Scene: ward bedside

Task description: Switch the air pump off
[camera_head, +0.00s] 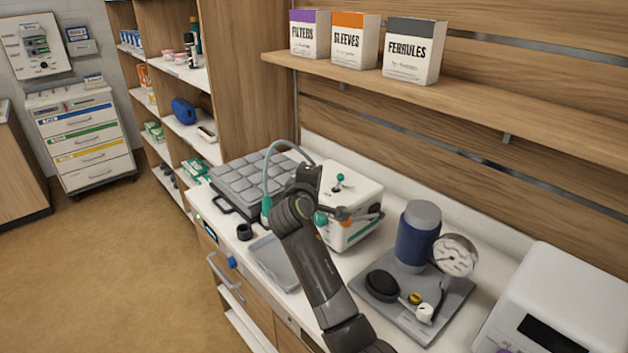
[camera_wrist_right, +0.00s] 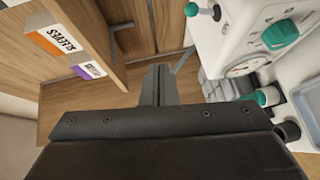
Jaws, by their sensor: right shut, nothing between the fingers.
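The air pump, a white box (camera_head: 359,194), stands on the counter behind my right arm. A lever with a green ball tip (camera_head: 339,178) stands up from its top. In the right wrist view the pump (camera_wrist_right: 240,38) is at the upper right, with the lever tip (camera_wrist_right: 191,9), a green knob (camera_wrist_right: 281,34) and a round dial (camera_wrist_right: 245,67) on its front. My right gripper (camera_head: 308,172) is left of the lever, apart from it, and partly covers the pump's left side. Its fingers (camera_wrist_right: 158,84) are shut and empty. My left gripper is out of view.
A grey segmented pad (camera_head: 250,178) with a teal hose (camera_head: 268,175) lies left of the pump. A shallow grey tray (camera_head: 272,262) is in front. A blue cylinder (camera_head: 416,242) and gauge (camera_head: 457,255) stand at right. A shelf with boxes (camera_head: 413,50) hangs above.

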